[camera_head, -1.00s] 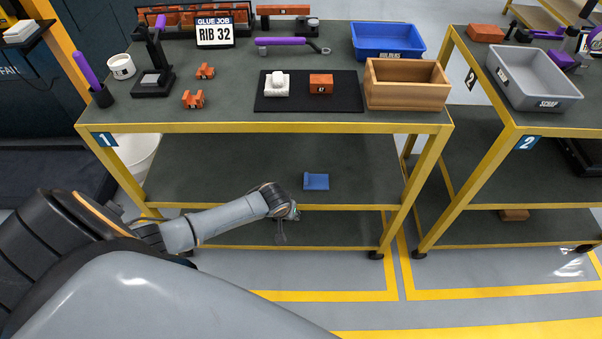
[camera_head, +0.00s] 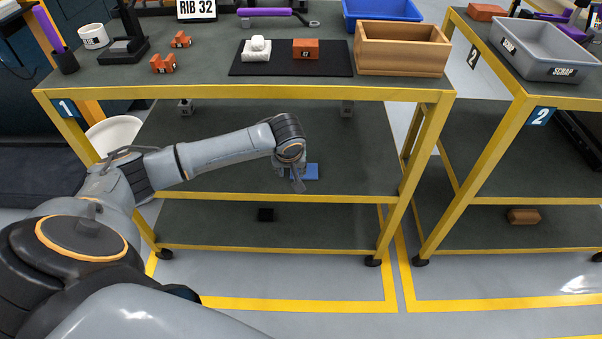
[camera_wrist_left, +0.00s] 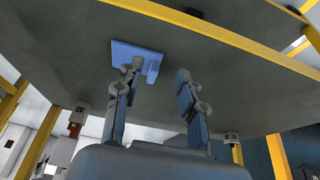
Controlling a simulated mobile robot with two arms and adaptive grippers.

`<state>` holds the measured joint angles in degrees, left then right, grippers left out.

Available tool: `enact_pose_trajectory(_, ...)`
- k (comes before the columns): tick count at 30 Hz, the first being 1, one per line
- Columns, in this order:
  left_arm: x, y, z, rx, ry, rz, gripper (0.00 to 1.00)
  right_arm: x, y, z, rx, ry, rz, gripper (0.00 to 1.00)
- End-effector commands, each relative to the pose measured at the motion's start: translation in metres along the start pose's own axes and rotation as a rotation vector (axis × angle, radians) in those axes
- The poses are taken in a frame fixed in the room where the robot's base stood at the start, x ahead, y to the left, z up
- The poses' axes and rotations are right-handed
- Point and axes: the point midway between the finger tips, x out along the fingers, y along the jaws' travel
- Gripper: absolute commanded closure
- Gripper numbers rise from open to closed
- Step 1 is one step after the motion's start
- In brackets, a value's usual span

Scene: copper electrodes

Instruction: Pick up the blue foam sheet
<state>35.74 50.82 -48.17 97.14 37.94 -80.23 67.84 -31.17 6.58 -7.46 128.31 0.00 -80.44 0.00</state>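The blue foam sheet (camera_head: 312,172) lies on the middle shelf of table 1, partly hidden behind my left gripper (camera_head: 297,180) in the head view. In the left wrist view the sheet (camera_wrist_left: 138,57) is a flat blue piece with a raised strip along one side. My left gripper (camera_wrist_left: 158,78) has its two fingers spread, with nothing held between them. One fingertip overlaps the sheet in that view; I cannot tell whether it touches. My right gripper is not in view.
The yellow frame (camera_head: 250,95) and tabletop of table 1 are above the shelf, with a yellow rail (camera_head: 350,198) along the shelf's front. The shelf around the sheet is clear. Table 2 (camera_head: 500,115) stands at right.

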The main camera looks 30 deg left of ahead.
Motion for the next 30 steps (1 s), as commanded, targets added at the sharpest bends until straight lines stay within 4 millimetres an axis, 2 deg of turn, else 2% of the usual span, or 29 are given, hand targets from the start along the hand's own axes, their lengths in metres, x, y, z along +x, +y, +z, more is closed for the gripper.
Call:
enact_pose_trajectory(3,0.008,0.000,-0.017,-0.002,0.001,0.000,0.60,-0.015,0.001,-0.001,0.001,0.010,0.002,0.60)
enact_pose_trajectory(12,0.016,0.001,-0.035,0.000,0.000,0.002,0.60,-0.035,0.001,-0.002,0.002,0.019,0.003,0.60)
enact_pose_trajectory(17,0.043,0.000,-0.034,0.000,-0.002,-0.001,0.60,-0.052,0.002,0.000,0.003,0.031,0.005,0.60)
enact_pose_trajectory(22,0.063,0.001,-0.034,0.001,-0.001,0.001,0.60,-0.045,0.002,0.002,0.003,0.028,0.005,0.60)
enact_pose_trajectory(30,0.065,0.000,-0.035,0.001,0.000,0.001,0.60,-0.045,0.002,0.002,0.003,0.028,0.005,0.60)
